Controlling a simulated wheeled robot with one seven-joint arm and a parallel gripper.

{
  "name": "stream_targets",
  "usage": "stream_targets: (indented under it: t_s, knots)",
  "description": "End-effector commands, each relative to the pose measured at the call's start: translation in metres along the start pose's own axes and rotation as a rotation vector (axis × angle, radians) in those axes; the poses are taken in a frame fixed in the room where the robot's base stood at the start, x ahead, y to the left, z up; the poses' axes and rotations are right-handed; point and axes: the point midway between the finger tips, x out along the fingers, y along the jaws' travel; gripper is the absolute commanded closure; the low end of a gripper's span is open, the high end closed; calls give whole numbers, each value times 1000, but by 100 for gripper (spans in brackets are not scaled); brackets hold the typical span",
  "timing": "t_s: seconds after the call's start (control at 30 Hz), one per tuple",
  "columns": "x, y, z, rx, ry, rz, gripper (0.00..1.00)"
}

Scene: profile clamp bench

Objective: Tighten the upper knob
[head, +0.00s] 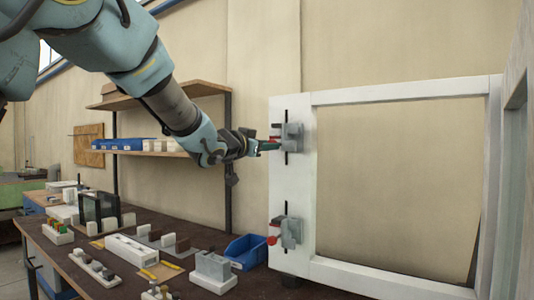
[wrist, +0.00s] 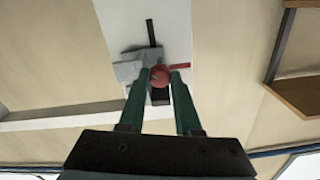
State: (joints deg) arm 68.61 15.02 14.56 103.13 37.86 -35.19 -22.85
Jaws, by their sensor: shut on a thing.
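The upper clamp (head: 291,137) is a grey block on the white frame's left upright, beside a dark vertical slot. Its red upper knob (wrist: 159,75) shows in the wrist view between my two green fingers. My gripper (head: 270,146) reaches in from the left and is shut on this knob; in the head view the fingers cover most of it. A red bar (wrist: 180,66) sticks out beside the knob in the wrist view. The lower clamp (head: 291,232) sits further down the same upright, with its own red knob (head: 272,240) free of my gripper.
The white frame (head: 400,93) stands at the bench's right end. The dark bench top (head: 185,268) carries a blue bin (head: 246,250), a grey block holder (head: 212,268) and several small parts. A wooden shelf (head: 205,88) stands behind my arm.

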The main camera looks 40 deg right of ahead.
Motion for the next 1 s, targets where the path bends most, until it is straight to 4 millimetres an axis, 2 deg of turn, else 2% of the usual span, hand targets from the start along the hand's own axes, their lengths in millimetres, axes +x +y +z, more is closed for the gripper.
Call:
stream_targets:
  t_s: [0.1,0.6,1.0]
  knots:
    - [0,0,5,109,2,-2,100]
    - [0,-1,4,577,1,-2,100]
    - [0,0,1,835,1,0,100]
